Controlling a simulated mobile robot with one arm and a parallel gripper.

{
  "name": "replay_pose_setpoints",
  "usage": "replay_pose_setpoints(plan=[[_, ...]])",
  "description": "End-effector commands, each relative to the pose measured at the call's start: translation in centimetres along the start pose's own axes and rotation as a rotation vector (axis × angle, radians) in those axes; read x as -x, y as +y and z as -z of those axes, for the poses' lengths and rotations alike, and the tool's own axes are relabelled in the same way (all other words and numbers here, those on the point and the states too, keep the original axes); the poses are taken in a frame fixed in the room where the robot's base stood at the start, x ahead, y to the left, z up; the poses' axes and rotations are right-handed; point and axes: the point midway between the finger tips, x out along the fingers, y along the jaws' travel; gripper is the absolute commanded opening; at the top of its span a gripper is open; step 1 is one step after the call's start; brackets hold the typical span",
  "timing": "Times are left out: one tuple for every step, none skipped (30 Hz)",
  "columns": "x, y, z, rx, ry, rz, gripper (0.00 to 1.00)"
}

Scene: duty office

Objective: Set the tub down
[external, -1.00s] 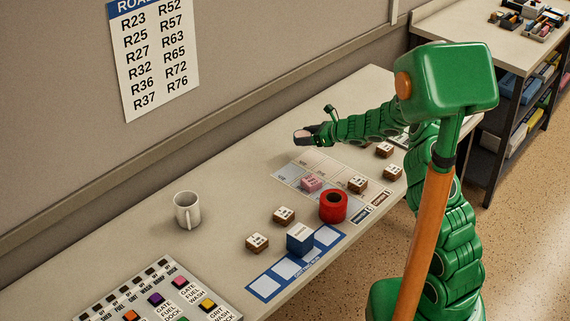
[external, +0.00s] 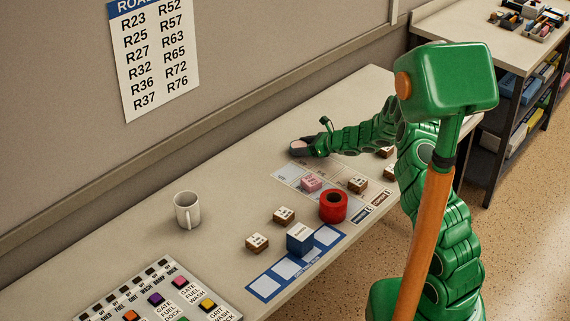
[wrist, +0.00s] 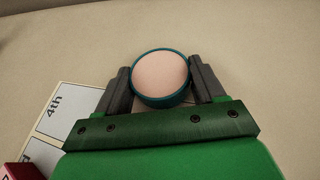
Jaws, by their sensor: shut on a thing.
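The tub (wrist: 160,76) is round, with a pale pink top and a dark teal rim, seen from above in the wrist view. My gripper (wrist: 160,82) is shut on it, one grey finger on each side. In the external view my gripper (external: 312,147) is low over the far part of the table, just beyond the grid mat. The tub (external: 298,144) shows there only as a small pale and dark shape at the fingertips. I cannot tell whether its underside touches the table.
The grid mat (external: 288,173) bears a pink block (external: 311,183) and a brown-and-white block (external: 357,185). A red ring-shaped roll (external: 333,207), a blue block (external: 300,239) and a white mug (external: 187,210) stand nearer. The table between mug and mat is clear.

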Motion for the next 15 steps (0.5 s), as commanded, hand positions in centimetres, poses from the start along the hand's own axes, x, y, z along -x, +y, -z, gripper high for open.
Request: replay_pose_setpoints(plan=[[-0.01, -0.01, 0.00, 0.000, -0.001, 0.000, 0.33], [0.00, -0.01, -0.04, 0.000, -0.001, 0.000, 0.33], [0.01, -0.01, -0.05, 0.000, -0.001, 0.000, 0.33], [0.01, -0.01, -0.06, 0.000, -0.001, 0.000, 0.33], [0.01, -0.02, -0.07, 0.000, -0.001, 0.000, 0.33], [0.01, -0.01, -0.05, 0.000, -0.001, 0.000, 0.33], [-0.01, -0.01, -0.01, 0.000, -0.001, 0.000, 0.33], [-0.03, 0.00, 0.05, 0.000, -0.001, 0.000, 0.33], [-0.08, -0.01, 0.15, 0.000, -0.001, 0.000, 0.33], [-0.10, -0.01, 0.23, -0.001, -0.001, 0.000, 0.33], [-0.08, -0.01, 0.21, 0.000, -0.001, 0.000, 0.73], [-0.07, -0.02, 0.18, 0.000, -0.001, 0.000, 0.79], [-0.08, -0.01, 0.19, 0.000, -0.001, 0.000, 0.84], [-0.08, -0.01, 0.19, 0.000, -0.001, 0.000, 0.88], [-0.07, -0.01, 0.18, 0.000, -0.001, 0.000, 0.94]])
